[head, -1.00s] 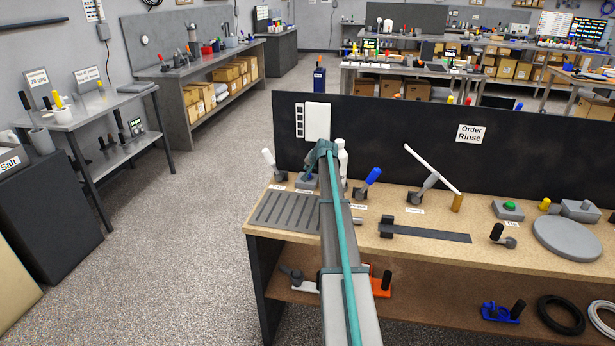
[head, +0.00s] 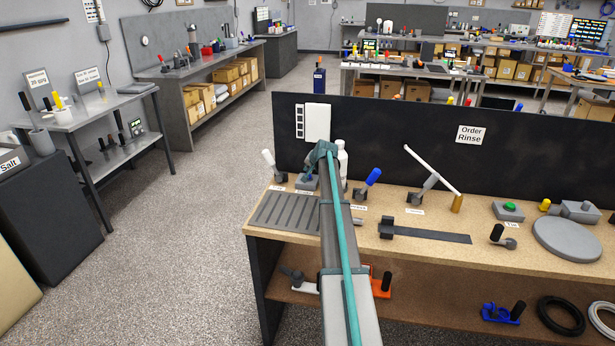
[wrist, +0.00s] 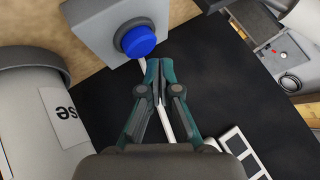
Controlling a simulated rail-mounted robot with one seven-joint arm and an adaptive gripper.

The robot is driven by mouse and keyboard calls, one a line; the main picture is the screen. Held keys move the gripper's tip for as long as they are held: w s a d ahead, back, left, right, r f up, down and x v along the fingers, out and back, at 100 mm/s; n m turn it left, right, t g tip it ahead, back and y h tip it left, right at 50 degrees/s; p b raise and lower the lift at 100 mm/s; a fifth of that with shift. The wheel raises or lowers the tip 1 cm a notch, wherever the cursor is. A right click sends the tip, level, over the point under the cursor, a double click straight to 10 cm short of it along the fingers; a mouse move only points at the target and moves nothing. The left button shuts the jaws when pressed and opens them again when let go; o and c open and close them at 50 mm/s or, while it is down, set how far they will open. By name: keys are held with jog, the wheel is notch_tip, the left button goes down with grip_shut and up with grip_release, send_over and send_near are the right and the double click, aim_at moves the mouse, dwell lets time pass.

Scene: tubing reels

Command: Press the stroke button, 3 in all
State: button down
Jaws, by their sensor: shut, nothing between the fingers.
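The stroke button is a round blue cap (wrist: 138,40) on a grey box (wrist: 105,25), at the top of the wrist view. In the head view the blue cap is mostly hidden by my arm and only a bit of the box (head: 306,184) shows. My gripper (wrist: 160,66) is shut and empty. In the wrist view its fingertips lie just below and right of the blue cap. I cannot tell for sure whether they touch it. In the head view my gripper (head: 320,160) is over the box at the back of the bench.
A white bottle (head: 343,155) stands right of my gripper; a white labelled body fills the left of the wrist view. A black panel (head: 400,135) rises behind. White-handled (head: 269,160) and blue-handled (head: 372,177) levers flank the box. A slotted grey plate (head: 285,211) lies in front.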

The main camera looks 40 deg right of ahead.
jog(key=shift+f, duration=0.1)
jog(key=shift+f+b, duration=0.35)
jog(key=shift+f, duration=0.5)
dwell(1.0)
jog(key=shift+r, duration=0.95)
jog(key=shift+r, duration=0.1)
jog(key=shift+r+p, duration=0.85)
jog(key=shift+r, duration=1.55)
jog(key=shift+a, duration=0.1)
